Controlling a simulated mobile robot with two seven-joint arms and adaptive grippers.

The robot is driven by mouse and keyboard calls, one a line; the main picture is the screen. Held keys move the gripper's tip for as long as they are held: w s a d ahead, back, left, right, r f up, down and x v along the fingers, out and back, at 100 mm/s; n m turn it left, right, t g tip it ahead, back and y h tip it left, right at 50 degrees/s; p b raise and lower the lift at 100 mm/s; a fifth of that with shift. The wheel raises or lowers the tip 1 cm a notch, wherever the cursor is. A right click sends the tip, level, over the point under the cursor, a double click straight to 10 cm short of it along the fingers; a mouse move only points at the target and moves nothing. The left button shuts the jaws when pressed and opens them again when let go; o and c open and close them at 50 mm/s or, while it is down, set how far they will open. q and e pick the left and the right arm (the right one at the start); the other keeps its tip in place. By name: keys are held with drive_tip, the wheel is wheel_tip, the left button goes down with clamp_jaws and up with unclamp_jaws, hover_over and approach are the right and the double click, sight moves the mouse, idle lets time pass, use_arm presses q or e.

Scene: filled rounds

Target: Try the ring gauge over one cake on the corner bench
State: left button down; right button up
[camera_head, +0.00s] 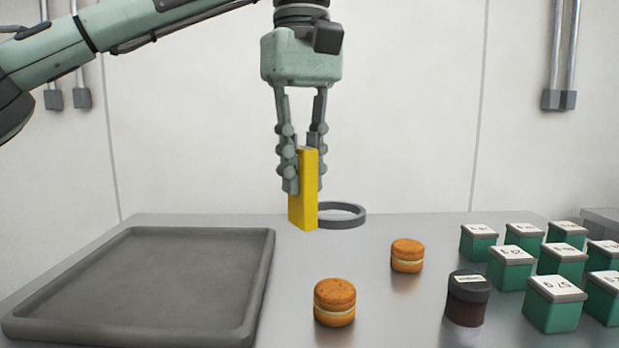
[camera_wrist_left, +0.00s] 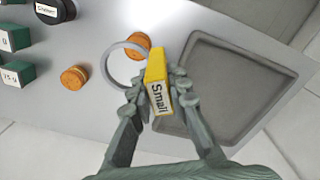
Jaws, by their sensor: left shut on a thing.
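My left gripper (camera_head: 303,165) is shut on the yellow handle (camera_head: 304,205) of the ring gauge, which reads "Small" in the left wrist view (camera_wrist_left: 156,88). The gauge's grey ring (camera_head: 346,221) lies flat-wise behind and right of the handle and appears to be held above the bench. Two orange cakes with pale filling stand on the bench: a near one (camera_head: 334,303) and a farther one to its right (camera_head: 407,256). Neither has the ring around it. In the left wrist view the ring (camera_wrist_left: 105,66) partly overlaps one cake (camera_wrist_left: 139,41); the other cake (camera_wrist_left: 75,77) is outside it.
A dark, empty, rimmed tray (camera_head: 262,270) takes up the left of the grey bench (camera_head: 385,320). A dark labelled jar (camera_head: 467,303) stands right of the cakes. Several green labelled boxes (camera_head: 552,308) fill the right side. The bench between tray and cakes is mostly clear.

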sight(302, 212)
use_arm(q)
drive_tip(key=shift+f+b, duration=1.2)
drive_tip(key=shift+f, duration=1.55)
